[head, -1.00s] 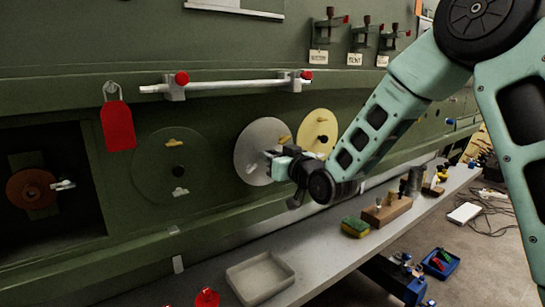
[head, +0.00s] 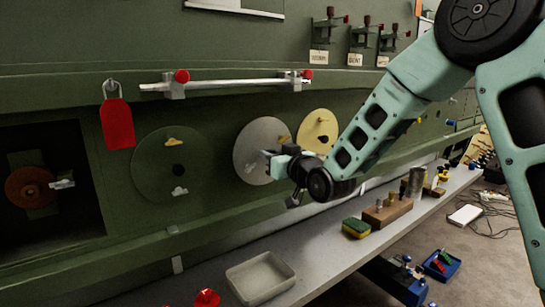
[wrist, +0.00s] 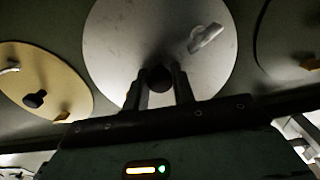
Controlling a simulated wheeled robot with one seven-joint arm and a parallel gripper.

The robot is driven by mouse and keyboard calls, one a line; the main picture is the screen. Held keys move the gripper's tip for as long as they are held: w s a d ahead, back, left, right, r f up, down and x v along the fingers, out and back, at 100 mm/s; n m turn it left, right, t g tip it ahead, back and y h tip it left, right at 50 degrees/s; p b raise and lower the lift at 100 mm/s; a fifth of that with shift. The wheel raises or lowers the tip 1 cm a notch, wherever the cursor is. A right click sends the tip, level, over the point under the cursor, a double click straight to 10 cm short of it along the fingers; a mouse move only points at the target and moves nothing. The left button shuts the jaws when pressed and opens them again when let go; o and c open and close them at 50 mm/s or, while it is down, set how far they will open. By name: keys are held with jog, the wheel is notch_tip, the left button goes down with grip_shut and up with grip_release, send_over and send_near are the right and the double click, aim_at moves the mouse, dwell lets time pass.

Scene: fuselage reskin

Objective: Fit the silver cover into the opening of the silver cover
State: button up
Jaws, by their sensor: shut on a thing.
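The silver cover (head: 250,142) is a round disc against the green fuselage wall, just left of a yellow disc. In the wrist view the silver cover (wrist: 120,45) fills the upper middle, with a dark round knob near its lower part and a pale tab to the upper right. My gripper (head: 272,160) is at the disc's lower right. In the wrist view its two fingers (wrist: 160,85) stand on either side of the dark knob and are shut on it. I cannot tell whether the disc sits flush in an opening or stands off the wall.
The yellow disc (head: 317,133) is close on the right and a green disc (head: 165,165) is on the left. A red tag (head: 117,124) and a silver rail (head: 235,86) are above. An open square recess (head: 45,215) is at far left. The bench below holds a grey tray (head: 260,277) and a sponge (head: 355,228).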

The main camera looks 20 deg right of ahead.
jog(key=shift+b+x, duration=0.45)
jog(key=shift+x, duration=0.95)
jog(key=o, duration=1.1)
jog(key=shift+s, duration=0.15)
jog(key=shift+b+v, duration=0.85)
jog(key=shift+v, duration=1.55)
